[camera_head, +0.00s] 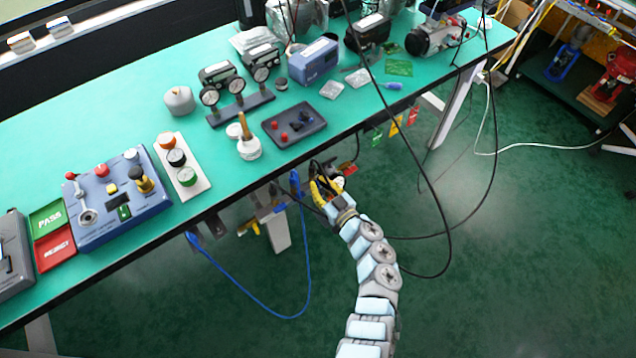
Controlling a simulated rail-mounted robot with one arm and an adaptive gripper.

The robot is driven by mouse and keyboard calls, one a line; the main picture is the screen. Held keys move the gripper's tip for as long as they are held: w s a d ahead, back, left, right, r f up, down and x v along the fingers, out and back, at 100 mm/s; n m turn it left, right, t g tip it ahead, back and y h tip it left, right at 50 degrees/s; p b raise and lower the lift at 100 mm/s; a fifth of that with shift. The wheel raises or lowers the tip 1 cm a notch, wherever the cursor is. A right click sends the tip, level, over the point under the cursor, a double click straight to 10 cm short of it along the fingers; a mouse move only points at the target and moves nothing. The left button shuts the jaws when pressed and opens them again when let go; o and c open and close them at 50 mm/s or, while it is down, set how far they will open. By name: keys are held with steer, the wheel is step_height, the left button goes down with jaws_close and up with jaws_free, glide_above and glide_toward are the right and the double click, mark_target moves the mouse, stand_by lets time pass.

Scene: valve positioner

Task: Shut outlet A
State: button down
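My gripper (326,180) has yellow fingers and sits at the front edge of the bench, slightly below the top. Its fingertips are small and partly hidden by cables and its own body, so I cannot tell if it is open or shut or touching anything. Left of it, grey fittings hang under the bench edge. They carry a blue part (295,183), a yellow part (249,228) and another blue part (193,239) at the far left. A blue hose (275,313) loops below between the blue parts. No outlet label is readable, so I cannot tell which is outlet A.
The green bench (120,105) holds a blue control box (118,198), a button plate (181,166), gauges (238,95) and a dark tray (294,125). Coloured tags (396,125) hang right of my gripper. Black cables (440,215) hang around my arm.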

steer(key=n, duration=0.3)
steer(key=n+b, duration=0.1)
steer(key=shift+s+a+f, duration=0.15)
steer(key=shift+a+f, duration=0.05)
steer(key=shift+a, duration=0.1)
steer(key=shift+s+a+f+n+b, duration=0.1)
steer(key=shift+n+b, duration=0.4)
steer(key=shift+n, duration=0.6)
steer(key=shift+s+a+n+b, duration=0.1)
steer(key=shift+n+b, duration=0.4)
steer(key=shift+n, duration=0.6)
steer(key=c, duration=1.2)
jaws_free()
steer(key=shift+w, duration=0.1)
steer(key=shift+o, duration=0.2)
steer(key=shift+d, duration=0.1)
steer(key=v, duration=1.2)
